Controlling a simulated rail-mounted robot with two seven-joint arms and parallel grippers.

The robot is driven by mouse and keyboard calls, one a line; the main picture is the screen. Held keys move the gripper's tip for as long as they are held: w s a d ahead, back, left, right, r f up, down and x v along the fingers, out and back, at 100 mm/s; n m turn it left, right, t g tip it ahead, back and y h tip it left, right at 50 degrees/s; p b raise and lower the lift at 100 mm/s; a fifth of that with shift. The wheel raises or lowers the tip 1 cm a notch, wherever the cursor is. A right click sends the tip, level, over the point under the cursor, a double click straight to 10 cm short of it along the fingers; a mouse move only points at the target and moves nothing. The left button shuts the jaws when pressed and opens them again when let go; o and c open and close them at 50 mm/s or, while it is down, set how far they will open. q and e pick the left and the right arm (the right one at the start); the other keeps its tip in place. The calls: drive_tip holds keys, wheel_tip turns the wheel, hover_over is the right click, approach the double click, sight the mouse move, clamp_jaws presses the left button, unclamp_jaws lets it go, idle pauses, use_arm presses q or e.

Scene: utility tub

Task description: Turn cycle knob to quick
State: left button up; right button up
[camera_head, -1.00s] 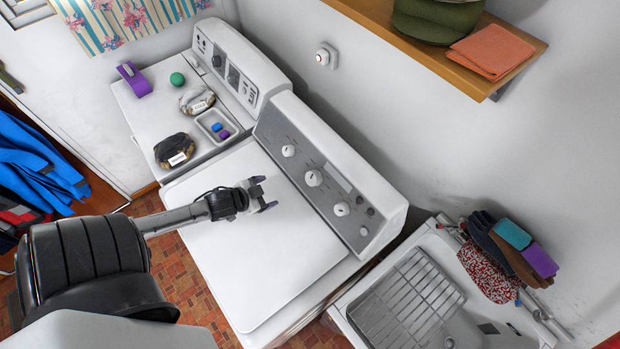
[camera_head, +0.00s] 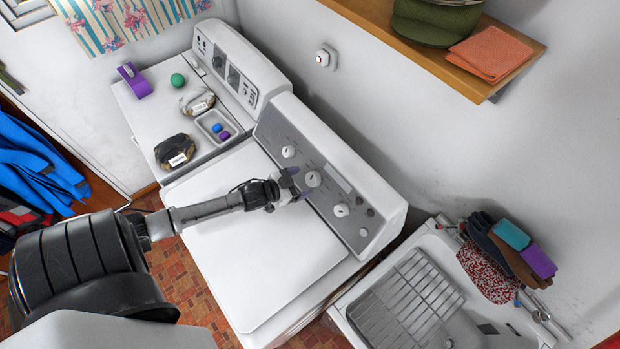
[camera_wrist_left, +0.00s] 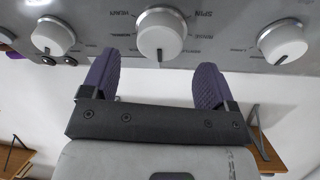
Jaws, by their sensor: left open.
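The washer's sloped grey control panel (camera_head: 325,186) carries a row of white knobs. The largest, a middle knob (camera_head: 313,178), shows close up in the left wrist view (camera_wrist_left: 161,34), with a dark pointer mark at its lower edge. Small print surrounds it; "SPIN" is partly readable, but I cannot make out "quick". My left gripper (camera_head: 301,183) is open just in front of this knob. In the left wrist view its purple fingers (camera_wrist_left: 158,62) point toward the panel, one toward each side of the knob, without visible contact. My right gripper is not in view.
Smaller knobs flank it on the left (camera_head: 288,151) and right (camera_head: 341,209). The washer's white lid (camera_head: 260,255) is bare. A second machine with small items (camera_head: 175,150) stands left, a sink (camera_head: 420,300) right. A wooden shelf (camera_head: 430,45) is above.

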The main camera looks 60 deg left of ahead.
sight(311, 179)
use_arm(q)
drive_tip(key=shift+x, duration=2.15)
drive_tip(key=c, duration=0.9)
